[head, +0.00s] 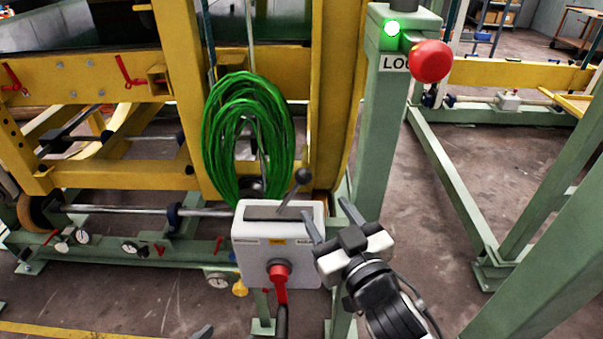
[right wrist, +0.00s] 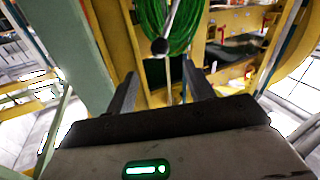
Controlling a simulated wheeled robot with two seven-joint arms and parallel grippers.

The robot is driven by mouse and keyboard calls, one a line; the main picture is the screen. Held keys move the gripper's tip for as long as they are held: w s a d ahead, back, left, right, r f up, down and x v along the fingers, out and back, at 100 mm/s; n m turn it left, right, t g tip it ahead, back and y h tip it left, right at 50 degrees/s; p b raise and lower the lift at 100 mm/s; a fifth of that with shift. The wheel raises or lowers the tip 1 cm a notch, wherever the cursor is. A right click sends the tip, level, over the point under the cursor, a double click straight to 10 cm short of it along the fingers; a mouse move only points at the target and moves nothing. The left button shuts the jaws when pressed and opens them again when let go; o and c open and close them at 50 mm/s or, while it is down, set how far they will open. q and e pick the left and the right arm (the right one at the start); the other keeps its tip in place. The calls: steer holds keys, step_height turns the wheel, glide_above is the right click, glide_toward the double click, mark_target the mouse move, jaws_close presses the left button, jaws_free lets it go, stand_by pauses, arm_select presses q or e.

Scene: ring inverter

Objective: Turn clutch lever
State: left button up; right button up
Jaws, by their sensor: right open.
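A lever with a black ball knob (head: 303,176) rises tilted from a slot in the top of a grey control box (head: 250,250). A red handle (head: 279,280) with a dark grip hangs on the box front. My right gripper (head: 330,214) is open and empty, at the box's right side, its fingers pointing up and left. The knob is just beyond its fingertips. In the right wrist view the knob (right wrist: 160,46) shows ahead, between and past the open fingers (right wrist: 160,80). A small dark shape at the head view's bottom edge may be part of my left gripper; I cannot tell.
A coiled green hose (head: 248,135) hangs behind the box on the yellow frame (head: 190,90). A green post (head: 375,140) with a red button (head: 431,61) and lit green lamp (head: 391,28) stands close to the right. Gauges (head: 82,236) line the lower rail at left.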

mark_target(301, 171)
steer(key=x, duration=1.3)
steer(key=shift+w+b, duration=0.1)
steer(key=shift+b, duration=0.3)
jaws_close()
